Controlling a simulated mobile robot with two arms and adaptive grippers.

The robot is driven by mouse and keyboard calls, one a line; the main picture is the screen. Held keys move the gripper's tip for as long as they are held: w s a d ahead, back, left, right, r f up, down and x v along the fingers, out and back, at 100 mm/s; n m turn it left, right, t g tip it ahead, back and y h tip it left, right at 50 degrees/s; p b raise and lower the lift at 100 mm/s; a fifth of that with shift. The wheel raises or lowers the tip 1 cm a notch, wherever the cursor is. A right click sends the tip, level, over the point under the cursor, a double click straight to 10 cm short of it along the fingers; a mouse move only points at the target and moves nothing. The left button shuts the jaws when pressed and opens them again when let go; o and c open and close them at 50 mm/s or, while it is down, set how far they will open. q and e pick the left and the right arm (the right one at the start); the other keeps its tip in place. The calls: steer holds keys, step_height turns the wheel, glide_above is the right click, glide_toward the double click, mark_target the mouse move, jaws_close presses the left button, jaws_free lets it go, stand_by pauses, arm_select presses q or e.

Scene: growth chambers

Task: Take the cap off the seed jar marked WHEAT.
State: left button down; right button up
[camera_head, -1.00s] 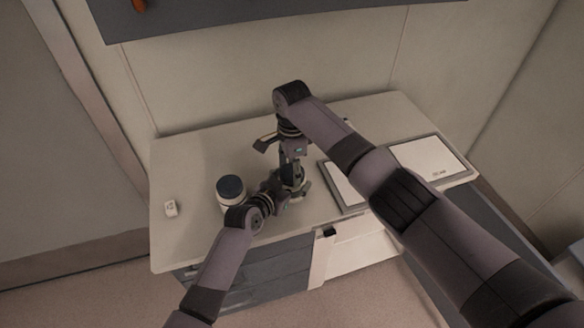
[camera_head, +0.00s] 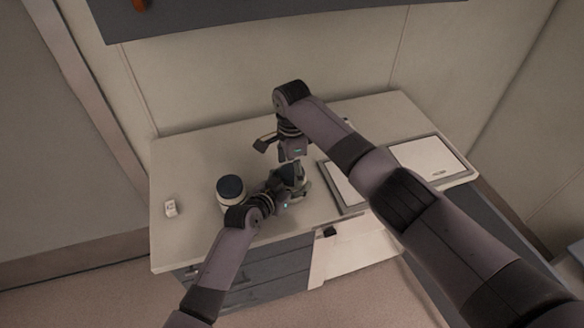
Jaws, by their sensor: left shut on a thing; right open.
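My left gripper (camera_head: 293,184) is low over the desk, shut on a jar that it and my arms mostly hide. Dark and pale parts show around the grip, but I cannot tell whether the cap is on it. My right gripper (camera_head: 292,156) is open just above the left one, pointing down. I cannot tell whether it touches anything. A second jar (camera_head: 224,206), white with a dark cap (camera_head: 231,187), stands upright left of my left gripper. No WHEAT marking is readable on either jar.
The pale desk (camera_head: 190,235) has a small white object (camera_head: 171,208) at its left. A flat framed panel (camera_head: 428,158) lies on the right, partly behind my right arm. Grey drawers (camera_head: 265,270) are below. The desk's back left is clear.

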steer(key=shift+r, duration=2.25)
arm_select(q)
steer(key=shift+c, duration=1.6)
jaws_free()
